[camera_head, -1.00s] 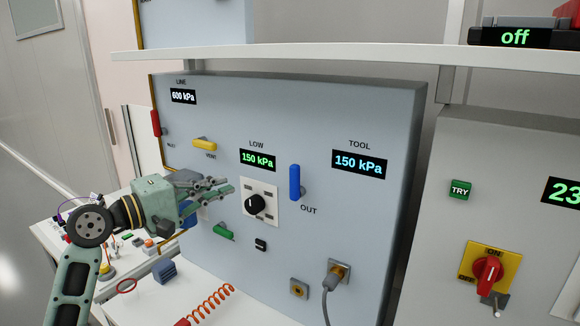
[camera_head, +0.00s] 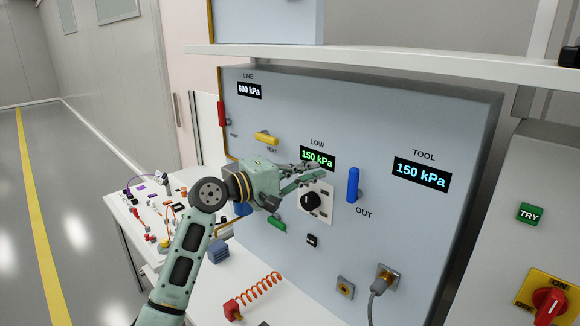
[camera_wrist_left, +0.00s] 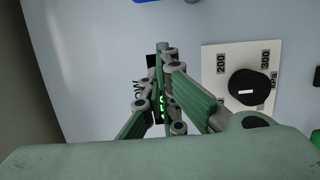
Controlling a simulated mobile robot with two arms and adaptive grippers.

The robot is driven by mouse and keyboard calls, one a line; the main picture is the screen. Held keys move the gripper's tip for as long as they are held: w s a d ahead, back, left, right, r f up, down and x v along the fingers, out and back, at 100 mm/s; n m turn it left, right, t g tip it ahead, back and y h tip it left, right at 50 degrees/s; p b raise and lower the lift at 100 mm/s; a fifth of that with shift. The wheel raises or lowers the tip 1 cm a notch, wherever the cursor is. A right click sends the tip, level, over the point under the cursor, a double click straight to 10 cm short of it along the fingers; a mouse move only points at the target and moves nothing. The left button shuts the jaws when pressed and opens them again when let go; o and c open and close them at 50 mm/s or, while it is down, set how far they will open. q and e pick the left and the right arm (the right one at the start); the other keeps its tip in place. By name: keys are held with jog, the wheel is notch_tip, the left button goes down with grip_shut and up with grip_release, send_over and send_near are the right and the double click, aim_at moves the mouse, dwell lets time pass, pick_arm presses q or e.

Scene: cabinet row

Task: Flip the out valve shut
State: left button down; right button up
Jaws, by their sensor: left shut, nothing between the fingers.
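The out valve is a blue lever (camera_head: 353,185) on the grey panel (camera_head: 290,100), upright above the OUT label, right of the black knob. My left gripper (camera_head: 322,172) is shut and empty in front of the panel, just below the LOW display (camera_head: 318,157) and left of the blue lever, apart from it. In the left wrist view the closed fingers (camera_wrist_left: 162,50) partly cover the LOW display, with the black knob (camera_wrist_left: 248,87) to their right. A bit of blue (camera_wrist_left: 148,1) shows at that view's top edge. My right gripper is not in view.
A yellow VENT lever (camera_head: 266,138), a red lever (camera_head: 222,114) and a green lever (camera_head: 278,224) are on the panel. The TOOL display (camera_head: 421,173) reads 150 kPa. A grey cable plugs in at the lower right (camera_head: 387,278). A white shelf (camera_head: 400,57) overhangs the panel.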

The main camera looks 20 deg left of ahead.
aim_at(355, 185)
pick_arm(q)
jog(key=shift+w+d+r, duration=0.2)
jog(key=shift+w+d, duration=0.45)
jog(key=shift+w, duration=0.05)
jog(key=shift+s+d+f+p, duration=0.1)
jog(key=shift+s+d+p, duration=0.15)
jog(key=shift+d+p, duration=0.3)
jog(key=shift+s+d+f+p, duration=0.1)
jog(key=shift+s+d+p, duration=0.15)
jog(key=shift+d+p, duration=0.25)
jog(key=shift+s+d, duration=0.35)
jog(key=shift+d, duration=0.2)
jog(key=shift+w+f, duration=0.1)
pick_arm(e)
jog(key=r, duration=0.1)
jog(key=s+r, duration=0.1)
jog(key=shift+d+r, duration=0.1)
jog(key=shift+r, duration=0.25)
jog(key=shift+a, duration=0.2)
